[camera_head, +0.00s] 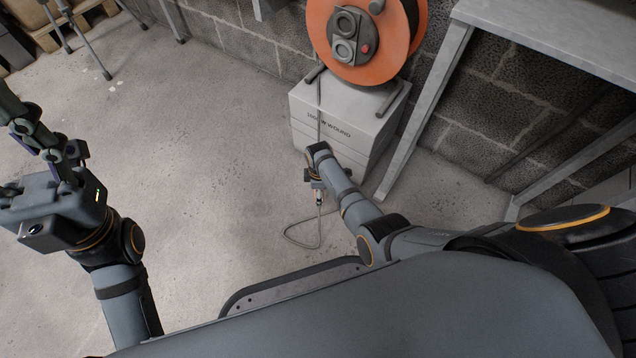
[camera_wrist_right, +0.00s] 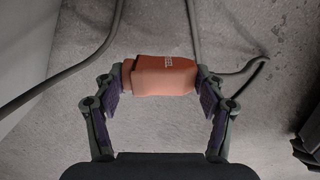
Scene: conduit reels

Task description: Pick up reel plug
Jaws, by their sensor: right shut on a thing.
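The orange reel plug (camera_wrist_right: 160,76) sits between the fingertips of my right gripper (camera_wrist_right: 163,80) in the right wrist view. The gripper is shut on it, one finger pad at each end. Grey cable runs near the plug. In the head view the right gripper (camera_head: 317,184) is low in front of the grey box, with the small plug (camera_head: 319,198) just visible at it. The orange conduit reel (camera_head: 385,62) stands on top of the box. My left gripper (camera_head: 28,135) is at the left edge, away from the reel; its fingertips are partly cut off and its opening is unclear.
The grey box (camera_head: 345,145) carries the reel against a block wall. A cable loop (camera_head: 300,243) lies on the floor. A grey metal-framed table (camera_head: 430,100) stands to the right. Tripod-like legs (camera_head: 90,55) and a pallet are at top left. The floor at middle left is clear.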

